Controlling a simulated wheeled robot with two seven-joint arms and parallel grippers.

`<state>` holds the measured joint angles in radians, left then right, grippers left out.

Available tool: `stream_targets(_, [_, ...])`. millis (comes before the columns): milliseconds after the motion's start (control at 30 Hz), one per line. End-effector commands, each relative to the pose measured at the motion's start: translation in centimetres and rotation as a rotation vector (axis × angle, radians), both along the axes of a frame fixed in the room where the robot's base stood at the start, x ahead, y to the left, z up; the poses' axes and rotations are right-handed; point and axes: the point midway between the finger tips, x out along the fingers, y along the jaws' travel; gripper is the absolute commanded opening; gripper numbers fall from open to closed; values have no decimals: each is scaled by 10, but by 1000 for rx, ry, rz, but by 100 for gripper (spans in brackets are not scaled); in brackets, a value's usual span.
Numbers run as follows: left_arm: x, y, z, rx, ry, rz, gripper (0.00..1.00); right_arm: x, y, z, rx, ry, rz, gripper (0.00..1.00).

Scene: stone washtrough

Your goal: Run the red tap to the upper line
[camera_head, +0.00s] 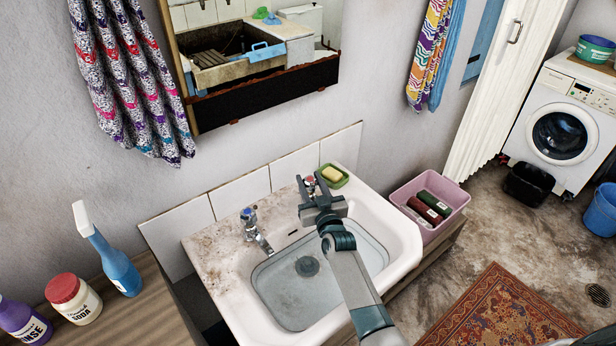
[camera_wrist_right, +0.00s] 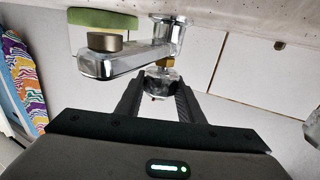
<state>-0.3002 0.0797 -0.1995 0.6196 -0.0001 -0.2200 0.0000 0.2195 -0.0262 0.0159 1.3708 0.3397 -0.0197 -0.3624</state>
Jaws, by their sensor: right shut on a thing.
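The white sink (camera_head: 405,236) has a bluish-grey, sharply edged area in its bowl that looks like water, with the dark drain (camera_head: 307,266) showing through. I cannot make out any fill lines. The red tap (camera_head: 309,181) is at the sink's back right, mostly hidden by my right gripper (camera_head: 308,192). My left gripper is not in view.
A second tap with a blue mark (camera_head: 252,224) is at the back left of the sink. A green soap dish (camera_head: 334,176) sits close beside the red tap. A pink tub (camera_head: 455,194) stands right; a spray bottle (camera_head: 115,262) and jars stand left.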

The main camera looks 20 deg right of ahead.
Motion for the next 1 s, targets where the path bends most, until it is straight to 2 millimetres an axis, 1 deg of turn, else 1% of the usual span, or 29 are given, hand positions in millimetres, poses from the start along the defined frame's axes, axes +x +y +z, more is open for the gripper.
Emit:
stream_targets(33, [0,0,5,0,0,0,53,1,1,4,5,-3,-18,12])
stream_targets(133, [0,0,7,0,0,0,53,1,1,3,4,-2,-43,12])
stream_targets(500, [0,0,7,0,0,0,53,0,1,1,-1,-1,-56,12])
stream_targets(533, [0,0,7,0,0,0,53,0,1,1,-1,-1,-56,37])
stream_targets(567, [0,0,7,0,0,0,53,0,1,1,-1,-1,-56,44])
stream_targets(600, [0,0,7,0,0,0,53,0,1,1,-1,-1,-56,53])
stream_targets(1000, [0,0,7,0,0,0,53,-2,1,-1,0,1,-56,53])
